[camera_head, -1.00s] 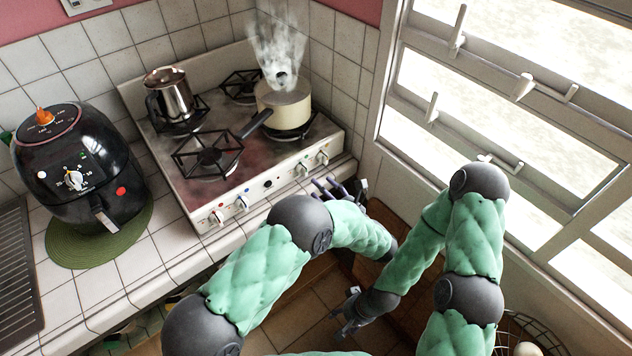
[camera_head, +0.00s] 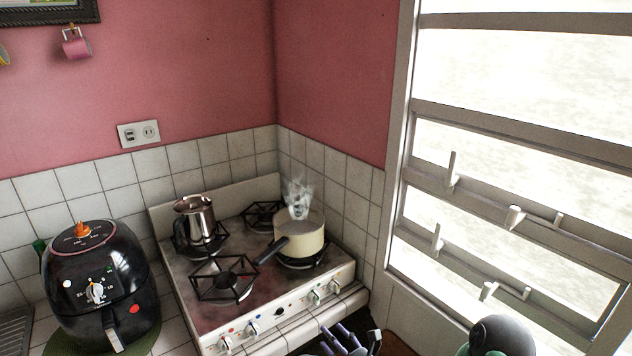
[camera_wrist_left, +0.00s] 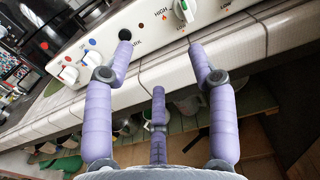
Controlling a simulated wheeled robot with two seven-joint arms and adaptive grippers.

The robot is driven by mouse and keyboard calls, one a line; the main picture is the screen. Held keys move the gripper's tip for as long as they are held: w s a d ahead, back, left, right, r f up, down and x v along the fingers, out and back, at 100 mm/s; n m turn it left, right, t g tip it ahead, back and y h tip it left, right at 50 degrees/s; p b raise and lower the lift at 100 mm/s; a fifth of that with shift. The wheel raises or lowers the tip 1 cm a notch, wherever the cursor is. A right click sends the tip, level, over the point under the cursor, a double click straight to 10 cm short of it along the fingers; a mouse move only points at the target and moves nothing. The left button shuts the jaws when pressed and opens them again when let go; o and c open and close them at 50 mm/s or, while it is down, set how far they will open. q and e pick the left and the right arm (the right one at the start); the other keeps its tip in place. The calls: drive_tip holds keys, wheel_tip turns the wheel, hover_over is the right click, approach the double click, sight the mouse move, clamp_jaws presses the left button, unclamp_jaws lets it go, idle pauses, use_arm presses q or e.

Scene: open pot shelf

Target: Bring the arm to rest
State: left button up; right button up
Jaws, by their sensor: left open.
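My left gripper (camera_head: 347,340) shows at the bottom edge of the head view, just in front of the stove's front edge and knobs. In the left wrist view, its purple fingers (camera_wrist_left: 160,55) are spread open with nothing between them. The fingers point toward the stove's knob panel (camera_wrist_left: 150,28) and the tiled counter edge (camera_wrist_left: 90,105). I cannot tell whether they touch it. Most of the left arm is below the head view. A dark grey joint of my right arm (camera_head: 503,336) shows at the bottom right; the right gripper is out of view.
The stove (camera_head: 215,312) carries a steaming cream pot (camera_head: 300,238) with its handle toward the left, and a metal jug (camera_head: 195,220). A black air fryer (camera_head: 98,285) stands left. A window (camera_head: 510,150) is at right. Below the counter are shelves with pots (camera_wrist_left: 185,105).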

use_arm(q)
drive_tip(key=s+a+f+n+g+h, duration=0.1)
drive_tip(key=s+a+f+n+g, duration=0.1)
drive_tip(key=s+a+f+g, duration=0.4)
drive_tip(key=s+a+f+n+g+h, duration=0.1)
drive_tip(key=s+a+f+n+g, duration=0.15)
drive_tip(key=f, duration=0.55)
drive_tip(key=s+a+f+n+g+h, duration=0.1)
drive_tip(key=s+a+f+g, duration=0.35)
drive_tip(key=f, duration=0.35)
drive_tip(key=s+d+f+n+g+h, duration=0.2)
drive_tip(key=s+f+n+h, duration=0.1)
drive_tip(key=s+n+h, duration=0.45)
drive_tip(key=s+d+f+n+g+h, duration=0.15)
drive_tip(key=s+n+h, duration=0.25)
drive_tip(key=s+n, duration=0.6)
drive_tip(key=w+a+n, duration=0.1)
drive_tip(key=n, duration=0.1)
drive_tip(key=w+a+n+t, duration=0.1)
drive_tip(key=a+n, duration=0.1)
drive_tip(key=n, duration=0.1)
drive_tip(key=w+a+f+n+t, duration=0.1)
drive_tip(key=a+n, duration=0.1)
drive_tip(key=n, duration=0.1)
